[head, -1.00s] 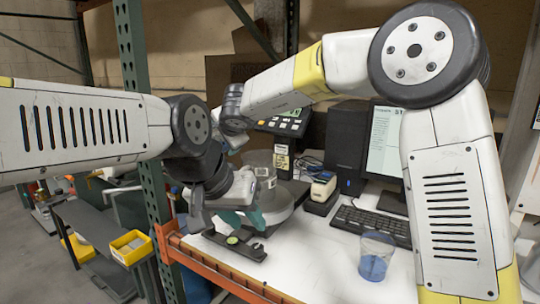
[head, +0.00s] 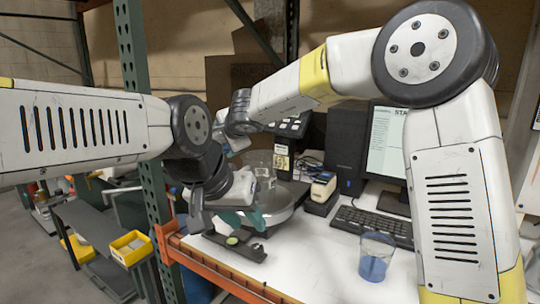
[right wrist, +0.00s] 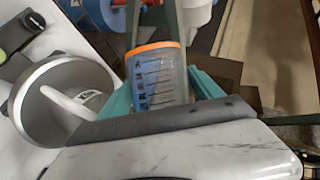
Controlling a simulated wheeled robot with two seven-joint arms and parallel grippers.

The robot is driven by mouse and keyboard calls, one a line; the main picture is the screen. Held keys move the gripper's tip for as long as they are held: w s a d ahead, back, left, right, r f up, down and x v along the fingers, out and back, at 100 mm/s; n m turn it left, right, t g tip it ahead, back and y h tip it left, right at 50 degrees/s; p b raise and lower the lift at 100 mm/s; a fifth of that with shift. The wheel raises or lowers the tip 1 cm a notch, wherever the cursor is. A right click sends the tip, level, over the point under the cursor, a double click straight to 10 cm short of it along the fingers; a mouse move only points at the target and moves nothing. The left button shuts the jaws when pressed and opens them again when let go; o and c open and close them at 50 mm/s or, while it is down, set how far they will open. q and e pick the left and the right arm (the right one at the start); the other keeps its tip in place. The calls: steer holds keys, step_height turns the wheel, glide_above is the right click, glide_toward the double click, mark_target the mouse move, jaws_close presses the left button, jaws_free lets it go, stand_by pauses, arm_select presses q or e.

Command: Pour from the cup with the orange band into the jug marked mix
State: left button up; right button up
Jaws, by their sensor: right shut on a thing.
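The cup with the orange band (right wrist: 158,82) is in the right wrist view, clear-walled with dark marks and the band at its rim. My right gripper (right wrist: 160,92) is shut on it, teal fingers on either side. In the head view the held cup is hard to make out behind my arms.
A clear cup with blue contents (head: 375,258) stands at the bench's front right. A keyboard (head: 372,226), monitor (head: 385,145) and small yellow-topped device (head: 323,187) are behind. A black fixture with a green disc (head: 236,246) lies by the orange front edge (head: 205,262).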

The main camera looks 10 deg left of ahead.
steer(key=shift+d+f+m+y, duration=0.1)
steer(key=shift+d+m+y, duration=0.05)
steer(key=shift+m+y, duration=0.25)
stand_by(0.4)
steer(key=shift+w+d+r+m+y, duration=0.2)
steer(key=shift+d+r+m+y, duration=0.05)
steer(key=shift+d, duration=0.25)
steer(key=shift+w+d+r+m+y, duration=0.2)
steer(key=shift+d+r+m+y, duration=0.05)
steer(key=shift+d, duration=0.2)
stand_by(1.2)
steer(key=shift+w+d+r+m+y+b, duration=0.15)
steer(key=shift+r+m+y+b, duration=0.2)
steer(key=shift+b, duration=0.3)
stand_by(1.0)
steer(key=shift+s+a+f, duration=0.1)
steer(key=shift+s+a, duration=0.15)
steer(key=shift+a+f, duration=0.1)
steer(key=shift+f, duration=0.15)
steer(key=shift+w, duration=0.1)
steer(key=shift+a+n+h, duration=0.1)
steer(key=shift+n+h, duration=0.35)
steer(key=shift+h, duration=0.1)
